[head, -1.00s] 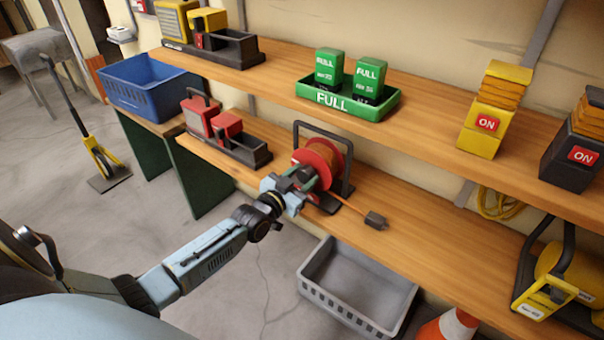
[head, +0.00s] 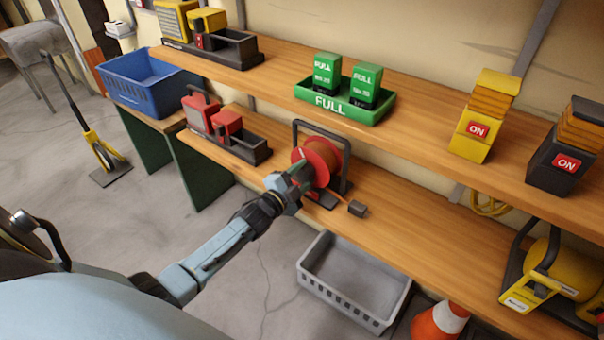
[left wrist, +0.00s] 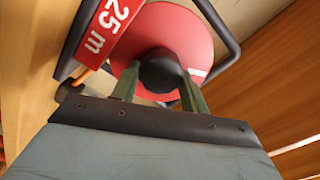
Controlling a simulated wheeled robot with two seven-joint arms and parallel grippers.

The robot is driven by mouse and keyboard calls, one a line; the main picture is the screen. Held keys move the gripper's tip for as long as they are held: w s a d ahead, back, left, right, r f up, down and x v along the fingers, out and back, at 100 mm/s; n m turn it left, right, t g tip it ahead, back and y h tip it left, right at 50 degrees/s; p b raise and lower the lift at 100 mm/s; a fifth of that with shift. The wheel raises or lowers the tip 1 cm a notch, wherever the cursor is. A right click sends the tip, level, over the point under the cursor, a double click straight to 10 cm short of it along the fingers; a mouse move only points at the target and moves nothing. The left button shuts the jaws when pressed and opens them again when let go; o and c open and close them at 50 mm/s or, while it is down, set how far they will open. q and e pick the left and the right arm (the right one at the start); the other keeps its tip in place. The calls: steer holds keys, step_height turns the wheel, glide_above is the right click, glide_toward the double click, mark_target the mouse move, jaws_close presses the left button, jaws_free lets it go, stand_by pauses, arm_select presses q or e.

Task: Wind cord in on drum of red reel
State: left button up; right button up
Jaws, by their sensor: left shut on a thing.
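The red reel (head: 311,154) stands upright in its black frame on the lower wooden shelf, with orange-brown cord on its drum. It also shows in the left wrist view (left wrist: 190,32), beside a red "25 m" label (left wrist: 110,22). A short piece of orange cord runs from the reel to a dark plug (head: 357,209) lying on the shelf just right of it. My left gripper (head: 299,176) is at the reel's front face, its green fingers (left wrist: 160,88) shut on a round black knob (left wrist: 160,68) there. The gripper hides part of the reel's front. My right gripper is not in view.
A grey crate (head: 306,284) stands on the floor below the shelf, near a traffic cone (head: 440,318). A black tray with red units (head: 228,123) is left of the reel; a yellow reel (head: 553,262) is far right. The upper shelf (head: 420,135) overhangs behind.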

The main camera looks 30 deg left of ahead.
arm_select(q)
steer(key=shift+m, duration=0.9)
steer(key=shift+f+m, duration=0.1)
steer(key=shift+m, duration=1)
steer(key=shift+m+b, duration=0.4)
steer(key=shift+m, duration=0.6)
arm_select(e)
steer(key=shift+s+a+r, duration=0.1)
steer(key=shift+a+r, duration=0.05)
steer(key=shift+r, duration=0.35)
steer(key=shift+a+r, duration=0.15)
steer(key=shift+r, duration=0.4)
arm_select(q)
steer(key=o, duration=1)
steer(key=shift+s, duration=0.1)
